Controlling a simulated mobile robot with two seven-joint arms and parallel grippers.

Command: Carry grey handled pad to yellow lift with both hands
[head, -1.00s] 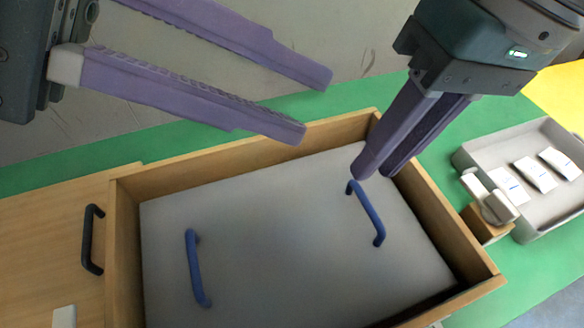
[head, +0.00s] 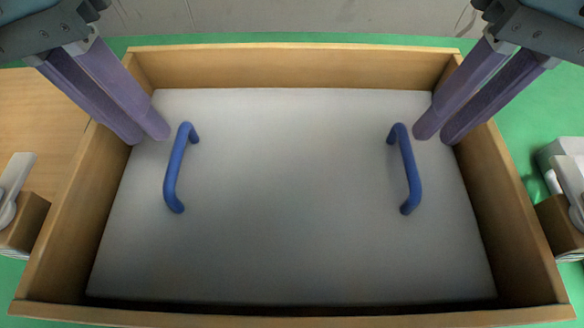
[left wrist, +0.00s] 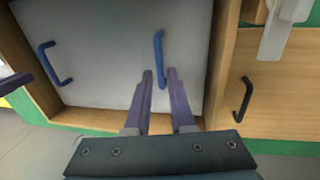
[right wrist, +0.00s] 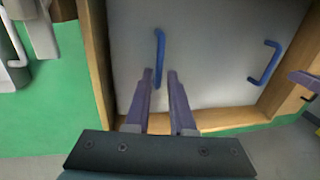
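The grey pad (head: 290,230) lies flat inside a wooden box (head: 290,65), with two blue handles standing on it. The left handle (head: 175,170) and right handle (head: 408,170) run front to back. My left gripper (head: 147,136) is open and empty, its fingertips just beyond and left of the left handle. My right gripper (head: 438,136) is open and empty, just beyond and right of the right handle. The left wrist view shows a handle (left wrist: 159,50) ahead of the fingers; the right wrist view shows one likewise (right wrist: 160,50). The yellow lift is not clearly in view.
The box walls surround the pad closely, and both grippers reach over its sides. A wooden surface with a black handle (left wrist: 243,100) adjoins the box. Pale clamp-like parts on brown blocks stand at the left (head: 20,225) and right (head: 560,225). Green tabletop (head: 545,105) shows around.

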